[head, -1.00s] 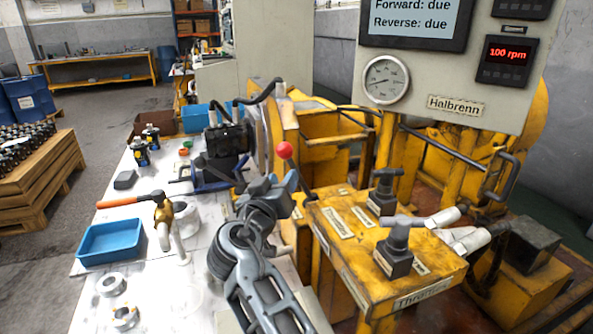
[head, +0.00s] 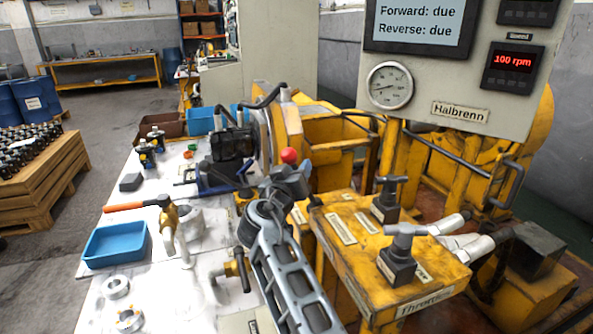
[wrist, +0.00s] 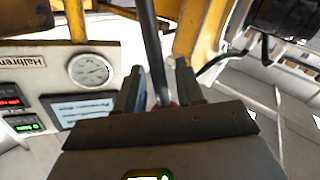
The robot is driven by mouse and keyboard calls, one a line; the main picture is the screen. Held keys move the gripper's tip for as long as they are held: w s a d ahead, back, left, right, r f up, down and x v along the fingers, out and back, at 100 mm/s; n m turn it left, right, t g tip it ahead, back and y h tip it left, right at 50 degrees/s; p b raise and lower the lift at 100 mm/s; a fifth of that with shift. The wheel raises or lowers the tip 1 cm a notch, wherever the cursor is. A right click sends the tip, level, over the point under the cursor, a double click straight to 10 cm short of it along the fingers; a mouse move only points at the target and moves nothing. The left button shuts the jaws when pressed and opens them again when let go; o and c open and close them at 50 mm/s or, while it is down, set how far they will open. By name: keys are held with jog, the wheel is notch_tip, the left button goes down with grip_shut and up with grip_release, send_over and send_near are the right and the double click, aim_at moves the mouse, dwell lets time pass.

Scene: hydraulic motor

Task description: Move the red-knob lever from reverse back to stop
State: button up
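The red-knob lever's knob (head: 289,155) shows just above my gripper (head: 290,178) in the head view; most of its rod is hidden there by the gripper. In the wrist view the dark lever rod (wrist: 151,45) runs down between the two fingers of my gripper (wrist: 160,70). The fingers are apart, with a gap visible beside the rod. A bit of red knob (wrist: 173,104) shows low between them. The lever rises beside the yellow control box (head: 345,230). The lever's position labels cannot be read.
Two black-based T-handle levers (head: 397,255) stand on the control box, right of my arm. The panel (head: 450,90) above reads "Forward: due", "Reverse: due" and 100 rpm. A white bench (head: 180,285) at left holds a blue tray (head: 115,243), an orange-handled hammer (head: 135,207) and a brass valve (head: 236,268).

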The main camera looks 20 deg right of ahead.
grip_shut()
dwell(0.3)
jog(key=d+m, duration=0.1)
jog(key=d, duration=0.1)
jog(key=d+r+m+g+y, duration=0.1)
jog(key=shift+d+r, duration=0.1)
jog(key=shift+d, duration=0.3)
jog(key=shift+d+m+g+y, duration=0.6)
jog(key=shift+d+m, duration=0.2)
jog(key=shift+d, duration=0.05)
jog(key=shift+o, duration=0.6)
grip_release()
